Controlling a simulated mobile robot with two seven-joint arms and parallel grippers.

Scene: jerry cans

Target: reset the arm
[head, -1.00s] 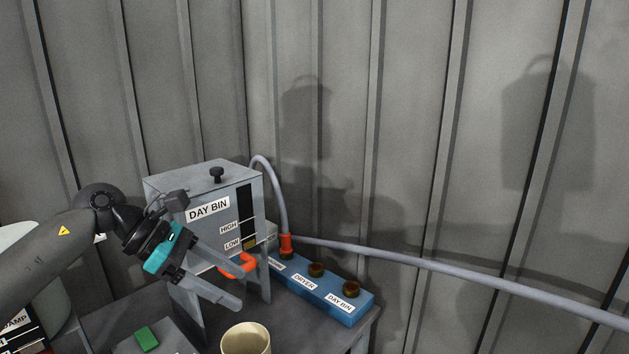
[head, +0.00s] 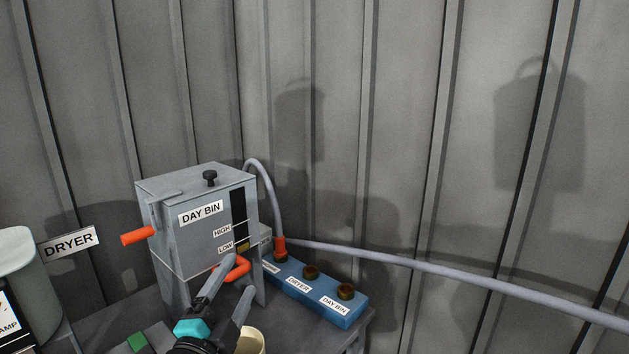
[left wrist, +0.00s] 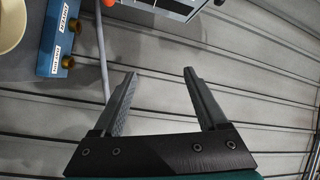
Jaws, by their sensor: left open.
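My left gripper (head: 238,276) is low in the head view, in front of the grey day bin (head: 190,240). Its fingers point up and away and stand apart with nothing between them. In the left wrist view the same open fingers (left wrist: 160,85) show with only the grey wall behind them. An orange handle (head: 232,268) on the day bin's front is partly behind one finger. My right gripper is in neither view.
A blue block (head: 322,300) with several ports stands right of the bin; a grey hose (head: 430,264) runs from it. An orange lever (head: 138,235) sticks out left of the bin. A cream cup (head: 254,338) is partly hidden by my gripper. A green pad (head: 138,342) lies left.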

